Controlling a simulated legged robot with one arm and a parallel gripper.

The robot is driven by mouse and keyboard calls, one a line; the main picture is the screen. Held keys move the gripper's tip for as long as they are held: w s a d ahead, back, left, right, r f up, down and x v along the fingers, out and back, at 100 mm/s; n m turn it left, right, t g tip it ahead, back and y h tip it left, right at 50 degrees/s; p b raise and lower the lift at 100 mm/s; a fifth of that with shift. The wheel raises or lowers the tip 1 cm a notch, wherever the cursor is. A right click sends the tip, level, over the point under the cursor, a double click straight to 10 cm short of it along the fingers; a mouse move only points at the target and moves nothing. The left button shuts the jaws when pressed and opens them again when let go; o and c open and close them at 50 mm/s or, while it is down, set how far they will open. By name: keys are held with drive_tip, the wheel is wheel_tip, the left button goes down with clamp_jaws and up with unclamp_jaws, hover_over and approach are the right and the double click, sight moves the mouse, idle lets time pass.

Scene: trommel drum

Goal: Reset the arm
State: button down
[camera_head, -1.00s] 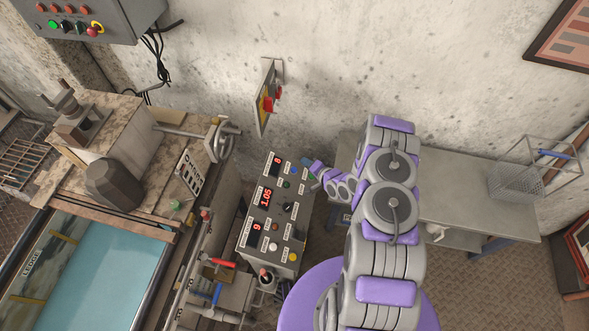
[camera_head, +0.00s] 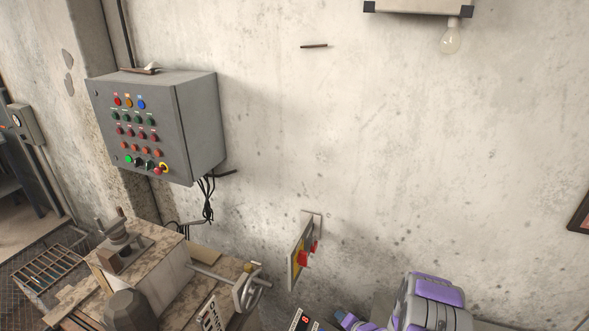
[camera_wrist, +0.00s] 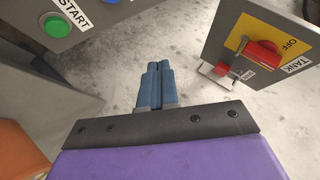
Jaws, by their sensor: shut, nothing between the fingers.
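My gripper (camera_wrist: 155,87) shows in the wrist view with its blue fingers together and nothing between them. It points toward the grey concrete wall. A box with a green START button (camera_wrist: 57,25) is to its upper left, and a panel with a red switch handle, marked OFF and TANK (camera_wrist: 258,57), is to its right. The fingers touch neither. In the head view part of my purple and grey arm shows at the bottom right, and the fingertips are not clearly visible there.
A grey control cabinet (camera_head: 200,125) with rows of coloured buttons hangs on the wall. A wall switch panel with red handles (camera_head: 297,258) sits left of my arm. A handwheel (camera_head: 248,288) and stone-topped machine stand at lower left. A bulb (camera_head: 450,40) hangs at top right.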

drive_tip(key=d+r+n+g+h, duration=0.3)
drive_tip(key=d+r, duration=0.1)
drive_tip(key=r, duration=0.9)
drive_tip(key=s+r+n+g+h, duration=0.1)
drive_tip(key=s+r+g+h, duration=0.2)
drive_tip(key=s+r, duration=0.85)
drive_tip(key=s+a+r+n+g, duration=0.1)
drive_tip(key=s+a+r+g, duration=0.1)
drive_tip(key=s+r, duration=0.4)
drive_tip(key=s+a+r+n+g, duration=0.1)
drive_tip(key=s+r, duration=0.4)
drive_tip(key=s, duration=1.1)
drive_tip(key=s+a+r+n+g+y, duration=0.1)
drive_tip(key=s+a+r+g, duration=0.2)
drive_tip(key=s+r, duration=0.3)
drive_tip(key=s+a, duration=0.1)
drive_tip(key=s, duration=0.4)
drive_tip(key=shift+r, duration=0.3)
drive_tip(key=shift+s, duration=0.15)
